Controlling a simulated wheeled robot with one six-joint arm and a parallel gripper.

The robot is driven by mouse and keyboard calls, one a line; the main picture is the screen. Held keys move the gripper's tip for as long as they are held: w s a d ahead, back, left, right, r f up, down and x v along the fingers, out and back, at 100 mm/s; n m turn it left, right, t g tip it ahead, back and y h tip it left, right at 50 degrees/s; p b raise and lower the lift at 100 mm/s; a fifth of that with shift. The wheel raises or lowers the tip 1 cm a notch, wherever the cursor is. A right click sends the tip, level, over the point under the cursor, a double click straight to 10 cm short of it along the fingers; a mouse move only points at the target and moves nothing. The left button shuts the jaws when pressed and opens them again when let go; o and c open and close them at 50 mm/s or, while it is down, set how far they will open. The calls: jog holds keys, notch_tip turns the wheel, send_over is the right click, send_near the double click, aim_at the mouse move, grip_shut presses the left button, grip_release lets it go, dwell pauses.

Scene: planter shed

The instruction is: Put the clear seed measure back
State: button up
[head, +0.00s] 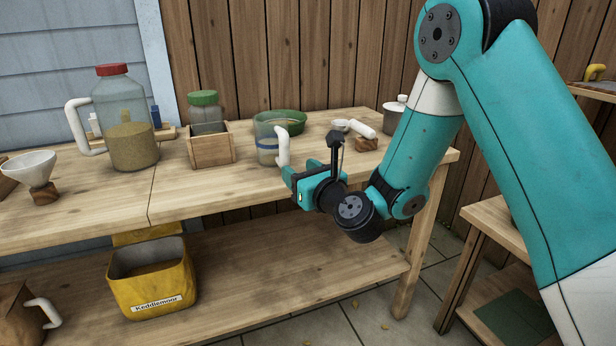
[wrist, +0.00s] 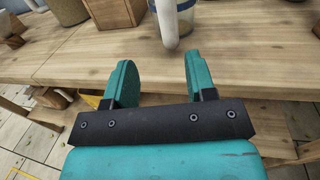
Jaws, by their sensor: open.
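The clear seed measure (head: 266,135), a see-through cup with a blue band and a white handle, stands upright on the bench near its front edge. Its white handle (wrist: 167,24) shows at the top of the wrist view, and its cup (wrist: 185,14) is cut off by the frame. My gripper (head: 288,174) is at the bench's front edge, just short of the handle. In the wrist view my gripper (wrist: 158,68) is open, with nothing between the fingers. The handle lies ahead of the gap between the fingertips, apart from them.
A white scoop (head: 356,128) on a wooden block is to the right. A red-lidded jug (head: 127,110) stands left. Bare bench (head: 180,185) lies at front left.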

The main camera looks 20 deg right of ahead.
jog(key=s+a+r+n+g+y, duration=0.25)
jog(key=s+a+n+g, duration=0.45)
jog(key=n, duration=0.5)
jog(key=s+a+r+n+g+y, duration=0.2)
jog(key=s+a+n+g+y, duration=0.15)
jog(key=s+n, duration=0.7)
jog(key=s+d+n+g+h, duration=0.3)
jog(key=s+d+n, duration=0.1)
jog(key=s+n, duration=0.4)
jog(key=s+d+n+g+h, duration=0.3)
jog(key=s+d+n+g, duration=0.1)
jog(key=s+n, duration=0.4)
jog(key=shift+d+f+n+h, duration=0.3)
jog(key=shift+d+f+n, duration=0.1)
jog(key=shift+n, duration=0.35)
jog(key=shift+w+r, duration=0.1)
notch_tip(320, 180, up, 20)
jog(key=p, duration=2)
jog(key=shift+r, duration=0.2)
